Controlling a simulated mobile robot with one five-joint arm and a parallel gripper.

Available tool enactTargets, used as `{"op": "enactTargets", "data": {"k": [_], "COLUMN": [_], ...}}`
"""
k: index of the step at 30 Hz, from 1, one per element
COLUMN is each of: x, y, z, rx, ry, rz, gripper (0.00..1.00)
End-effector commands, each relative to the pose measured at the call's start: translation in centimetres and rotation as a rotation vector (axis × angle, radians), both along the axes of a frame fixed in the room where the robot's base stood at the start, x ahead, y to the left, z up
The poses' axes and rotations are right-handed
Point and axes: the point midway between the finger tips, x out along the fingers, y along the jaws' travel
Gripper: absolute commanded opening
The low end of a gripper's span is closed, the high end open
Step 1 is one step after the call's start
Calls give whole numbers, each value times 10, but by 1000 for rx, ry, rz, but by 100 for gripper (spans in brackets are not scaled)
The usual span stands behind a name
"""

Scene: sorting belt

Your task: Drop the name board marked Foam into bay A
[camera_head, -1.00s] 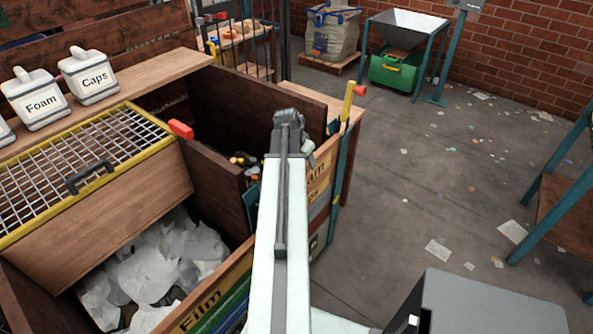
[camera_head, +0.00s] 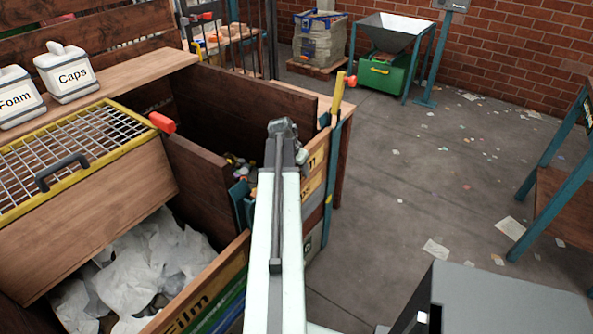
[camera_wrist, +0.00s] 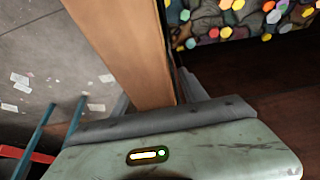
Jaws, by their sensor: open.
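The name board marked Foam (camera_head: 18,97) is a white block with a knob on top, on the wooden shelf at the far left of the head view, partly cut by the picture's edge. My gripper (camera_wrist: 157,97) shows in the wrist view with its two dark fingers apart, one on each side of a wooden wall's top edge; contact cannot be told. It holds nothing visible. In the head view my arm hides the fingers, well right of the Foam board. No bay marked A can be read.
A Caps board (camera_head: 66,72) stands beside Foam. A yellow-framed mesh lid (camera_head: 90,143) covers part of the wooden bays. One bay holds white film (camera_head: 150,258). Colourful caps (camera_wrist: 235,18) lie in another. Open floor (camera_head: 420,180) lies to the right.

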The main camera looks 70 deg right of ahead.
Motion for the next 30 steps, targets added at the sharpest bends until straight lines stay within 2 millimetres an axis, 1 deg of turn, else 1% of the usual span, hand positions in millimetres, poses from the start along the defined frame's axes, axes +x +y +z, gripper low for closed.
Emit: {"op": "enactTargets", "data": {"k": [6, 8, 9, 11, 12, 30], "x": [0, 0, 0, 0, 1, 1], "y": [0, 0, 0, 0, 0, 0], "z": [0, 0, 1, 1, 1, 0], "rx": [0, 0, 0, 0, 0, 0], "ry": [0, 0, 0, 0, 0, 1], "rz": [1, 1, 1, 1, 1, 2], "gripper": [51, 34, 23, 6, 0, 0]}}
